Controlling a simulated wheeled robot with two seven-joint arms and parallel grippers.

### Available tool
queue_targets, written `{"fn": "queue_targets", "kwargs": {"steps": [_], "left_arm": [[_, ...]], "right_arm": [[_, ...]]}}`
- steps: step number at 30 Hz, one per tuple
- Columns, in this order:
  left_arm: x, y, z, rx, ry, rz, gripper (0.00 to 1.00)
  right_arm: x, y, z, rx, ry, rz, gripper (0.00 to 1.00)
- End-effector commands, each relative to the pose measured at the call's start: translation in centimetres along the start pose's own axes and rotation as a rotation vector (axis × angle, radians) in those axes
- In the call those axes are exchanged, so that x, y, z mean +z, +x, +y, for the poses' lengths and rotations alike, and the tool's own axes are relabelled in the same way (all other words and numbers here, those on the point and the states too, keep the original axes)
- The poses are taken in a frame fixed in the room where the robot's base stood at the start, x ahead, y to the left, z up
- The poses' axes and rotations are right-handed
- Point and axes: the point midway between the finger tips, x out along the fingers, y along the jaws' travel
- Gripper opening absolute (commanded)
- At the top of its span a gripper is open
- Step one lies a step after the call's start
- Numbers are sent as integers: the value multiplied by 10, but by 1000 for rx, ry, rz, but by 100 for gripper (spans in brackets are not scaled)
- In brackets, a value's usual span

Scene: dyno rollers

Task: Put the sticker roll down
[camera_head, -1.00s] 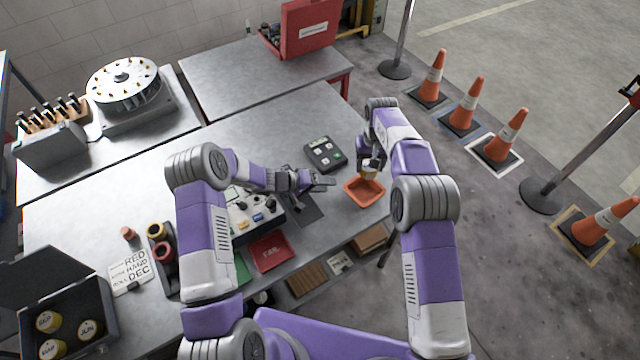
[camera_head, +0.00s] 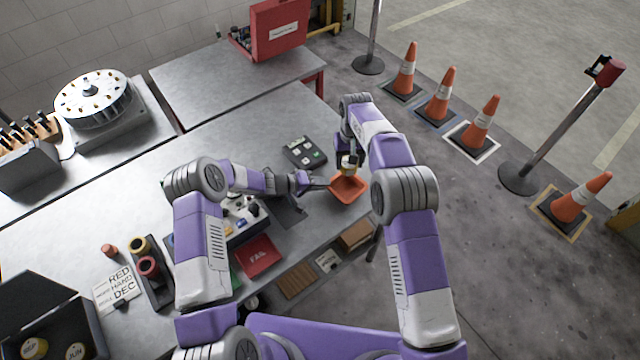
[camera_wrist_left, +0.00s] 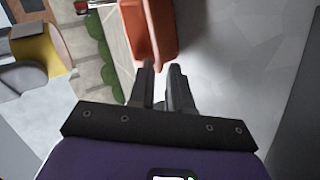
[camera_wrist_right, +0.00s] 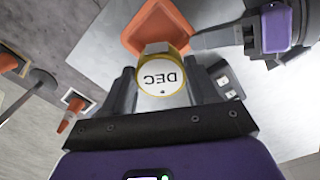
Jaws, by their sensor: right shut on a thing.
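The sticker roll (camera_wrist_right: 163,78) has a white face marked DEC and a yellow rim. My right gripper (camera_wrist_right: 163,88) is shut on it. In the head view the roll (camera_head: 348,163) is held over the orange tray (camera_head: 349,190); whether it touches the tray I cannot tell. The tray (camera_wrist_right: 160,22) lies beyond the roll in the right wrist view. My left gripper (camera_wrist_left: 162,70) has its fingers slightly apart beside the tray's wall (camera_wrist_left: 150,30); contact is unclear. In the head view the left gripper (camera_head: 325,186) reaches the tray's left side.
A dark button pad (camera_head: 304,153) lies behind the tray. A red FAIL bin (camera_head: 259,256) and a sorting panel (camera_head: 243,222) are to the left. The table's right edge is close to the tray. Cones (camera_head: 480,125) stand on the floor beyond.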

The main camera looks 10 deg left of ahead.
Motion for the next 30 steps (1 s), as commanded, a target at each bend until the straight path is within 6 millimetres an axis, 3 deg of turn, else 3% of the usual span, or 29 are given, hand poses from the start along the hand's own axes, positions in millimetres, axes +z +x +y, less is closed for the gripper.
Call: {"fn": "queue_targets", "kwargs": {"steps": [8,14,24,30], "left_arm": [[0,0,-1,-2,0,-1,0],[1,0,-1,-3,0,-1,0],[1,0,-2,-4,1,-1,0],[1,0,-2,-6,1,-1,0]], "right_arm": [[0,0,0,0,3,0,32],[2,14,3,1,116,-1,32],[3,67,3,1,146,-2,32],[2,83,3,0,146,1,32]]}}
